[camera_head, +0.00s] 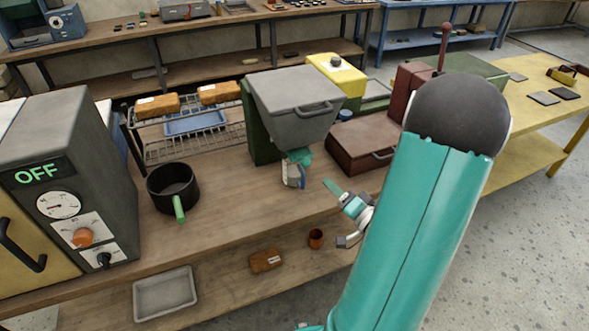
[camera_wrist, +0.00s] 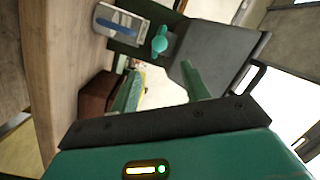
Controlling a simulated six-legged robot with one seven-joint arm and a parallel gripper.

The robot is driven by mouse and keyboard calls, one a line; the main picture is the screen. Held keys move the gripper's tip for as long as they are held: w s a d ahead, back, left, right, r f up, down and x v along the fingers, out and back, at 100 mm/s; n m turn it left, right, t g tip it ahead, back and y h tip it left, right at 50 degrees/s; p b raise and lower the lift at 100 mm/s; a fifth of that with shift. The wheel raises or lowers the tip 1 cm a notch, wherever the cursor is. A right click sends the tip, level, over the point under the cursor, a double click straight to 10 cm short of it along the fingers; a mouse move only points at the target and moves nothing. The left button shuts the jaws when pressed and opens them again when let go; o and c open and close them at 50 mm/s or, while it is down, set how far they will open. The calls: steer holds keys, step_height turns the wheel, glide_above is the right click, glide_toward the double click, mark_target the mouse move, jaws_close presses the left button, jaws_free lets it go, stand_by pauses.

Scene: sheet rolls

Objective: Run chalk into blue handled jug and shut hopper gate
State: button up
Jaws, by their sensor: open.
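The grey hopper (camera_head: 292,105) stands on the wooden bench in a dark green frame. A teal gate knob (camera_head: 300,156) sits below its spout; in the wrist view the knob (camera_wrist: 160,40) stands out beside the hopper (camera_wrist: 222,48). The pale jug (camera_head: 291,178) stands under the spout; its blue handle (camera_wrist: 118,22) shows in the wrist view. My gripper (camera_head: 338,194) is open and empty, right of the jug and apart from it and the knob. I cannot tell the gate's position, see any chalk, or see the level in the jug.
A black pot (camera_head: 173,187) with a green handle stands left of the hopper. A dark red box (camera_head: 366,142) stands to its right, near my arm. A wire rack (camera_head: 190,140) stands behind. A machine (camera_head: 75,170) reading OFF fills the left.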

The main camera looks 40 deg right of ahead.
steer(key=shift+s+f, duration=0.15)
steer(key=c, duration=0.3)
steer(key=s+f+m, duration=0.1)
steer(key=m, duration=0.1)
steer(key=s+f+m+t, duration=0.1)
steer(key=m, duration=0.1)
steer(key=s+f+m+t, duration=0.1)
steer(key=m, duration=0.1)
steer(key=shift+s+a+f, duration=0.15)
steer(key=shift+s+a, duration=0.05)
steer(key=shift+s, duration=0.2)
jaws_close()
glide_toward(299, 152)
steer(key=shift+w+a+m, duration=0.35)
steer(key=shift+w+m, duration=0.05)
steer(key=shift+w, duration=0.2)
steer(key=shift+w, duration=0.1)
steer(key=shift+w+d+r, duration=0.1)
steer(key=shift+w+d, duration=0.05)
steer(key=shift+w, duration=0.35)
steer(key=shift+w+d+r, duration=0.15)
steer(key=shift+w, duration=0.3)
